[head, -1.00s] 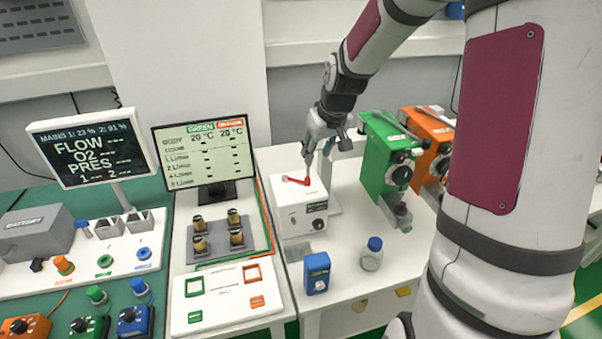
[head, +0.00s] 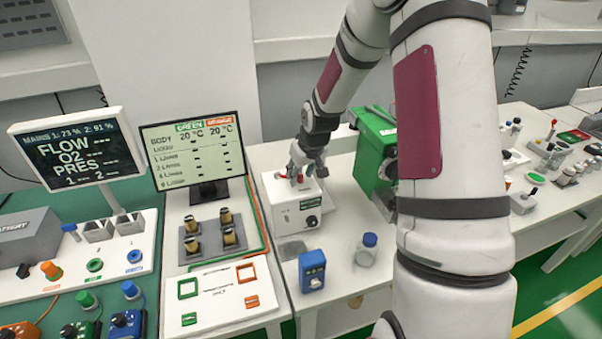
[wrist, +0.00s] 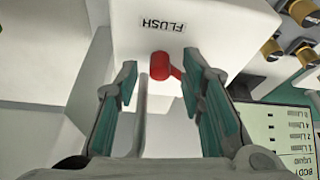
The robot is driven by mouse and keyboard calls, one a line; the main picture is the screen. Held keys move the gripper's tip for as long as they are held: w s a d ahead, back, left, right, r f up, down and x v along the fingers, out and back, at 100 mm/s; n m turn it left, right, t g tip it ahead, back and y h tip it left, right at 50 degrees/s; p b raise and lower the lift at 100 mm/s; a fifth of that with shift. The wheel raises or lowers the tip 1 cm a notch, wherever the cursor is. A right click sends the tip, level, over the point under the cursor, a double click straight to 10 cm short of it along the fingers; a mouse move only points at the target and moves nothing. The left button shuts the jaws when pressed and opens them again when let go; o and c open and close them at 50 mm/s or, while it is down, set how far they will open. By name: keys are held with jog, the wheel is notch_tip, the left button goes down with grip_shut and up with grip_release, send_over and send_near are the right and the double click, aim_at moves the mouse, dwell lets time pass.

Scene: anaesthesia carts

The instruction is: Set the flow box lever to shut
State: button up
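The white flow box (head: 297,215) stands on the white table in the middle of the head view, with a dark knob and a green label on its front. Its red lever (wrist: 159,66) is on top, beside an upside-down "FLUSH" label (wrist: 163,24) in the wrist view. My gripper (wrist: 168,75) is open, with one teal-padded finger on each side of the red lever and visible gaps between. In the head view my gripper (head: 305,172) is over the box top and partly hides the lever. I cannot tell the lever's setting.
A green vaporiser (head: 374,155) stands right of the box, partly behind my arm. A blue block (head: 312,270) and a blue-capped bottle (head: 367,250) stand in front. A monitor (head: 195,150) and brass fittings (head: 228,237) are to the left.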

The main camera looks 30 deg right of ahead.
grip_shut()
